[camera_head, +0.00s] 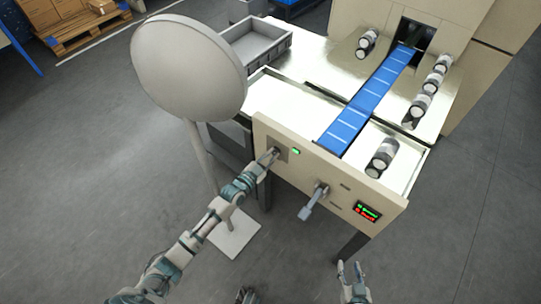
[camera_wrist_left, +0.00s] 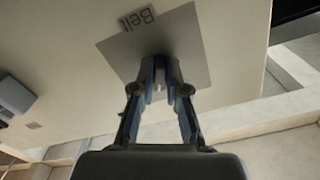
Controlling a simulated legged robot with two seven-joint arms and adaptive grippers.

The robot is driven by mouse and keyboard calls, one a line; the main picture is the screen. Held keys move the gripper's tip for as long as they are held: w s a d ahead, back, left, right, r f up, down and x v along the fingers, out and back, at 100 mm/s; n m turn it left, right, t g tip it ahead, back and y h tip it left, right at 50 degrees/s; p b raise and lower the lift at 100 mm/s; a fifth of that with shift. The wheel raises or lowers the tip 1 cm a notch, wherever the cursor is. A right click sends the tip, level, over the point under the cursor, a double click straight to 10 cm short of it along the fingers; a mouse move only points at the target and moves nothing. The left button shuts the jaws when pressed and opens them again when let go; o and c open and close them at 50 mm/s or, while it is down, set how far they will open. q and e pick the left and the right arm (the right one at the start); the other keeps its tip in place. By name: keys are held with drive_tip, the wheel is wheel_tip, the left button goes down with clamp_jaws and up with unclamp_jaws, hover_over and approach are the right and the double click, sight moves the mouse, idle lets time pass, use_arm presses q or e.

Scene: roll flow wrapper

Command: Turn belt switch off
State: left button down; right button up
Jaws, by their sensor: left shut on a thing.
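The belt switch (camera_wrist_left: 158,87) sits on a grey square plate (camera_wrist_left: 188,45) with a "Belt" label (camera_wrist_left: 138,18) in the left wrist view. My left gripper (camera_head: 271,154) reaches the left part of the machine's front panel. In the wrist view its two fingers (camera_wrist_left: 160,92) are shut on the small switch and hide most of it, so its exact position cannot be told. A green light (camera_head: 296,151) glows just right of the switch in the head view. My right gripper (camera_head: 349,266) is open and empty, low in front of the machine.
A grey lever (camera_head: 313,201) sticks out of the front panel (camera_head: 335,180). A display with green and red text (camera_head: 367,211) is at its right. The blue belt (camera_head: 371,98) runs behind, with rolls (camera_head: 381,155) beside it. A round white disc (camera_head: 188,65) stands left.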

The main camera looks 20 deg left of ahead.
use_arm(q)
drive_tip(key=shift+w+r+n, duration=0.1)
drive_tip(key=shift+r+n, duration=0.35)
drive_tip(key=shift+n, duration=0.75)
drive_tip(key=shift+d+r+n+p, duration=0.15)
drive_tip(key=shift+n+p, duration=0.15)
drive_tip(key=shift+n, duration=0.5)
drive_tip(key=n, duration=0.2)
drive_tip(key=shift+n, duration=0.4)
drive_tip(key=shift+w+n, duration=0.1)
drive_tip(key=shift+n, duration=1.8)
use_arm(e)
drive_tip(key=shift+s+d+f+g+h, duration=0.2)
drive_tip(key=shift+s+d+f+g, duration=0.25)
drive_tip(key=shift+s, duration=0.2)
drive_tip(key=shift+s+d+f+g+h, duration=0.2)
drive_tip(key=shift+s+d+f+g, duration=0.1)
drive_tip(key=shift+s+f+g, duration=0.3)
use_arm(q)
drive_tip(key=c, duration=1.3)
unclamp_jaws()
drive_tip(key=shift+o, duration=0.6)
drive_tip(key=shift+f, duration=0.3)
use_arm(e)
drive_tip(key=shift+a+r, duration=0.1)
drive_tip(key=shift+a, duration=0.05)
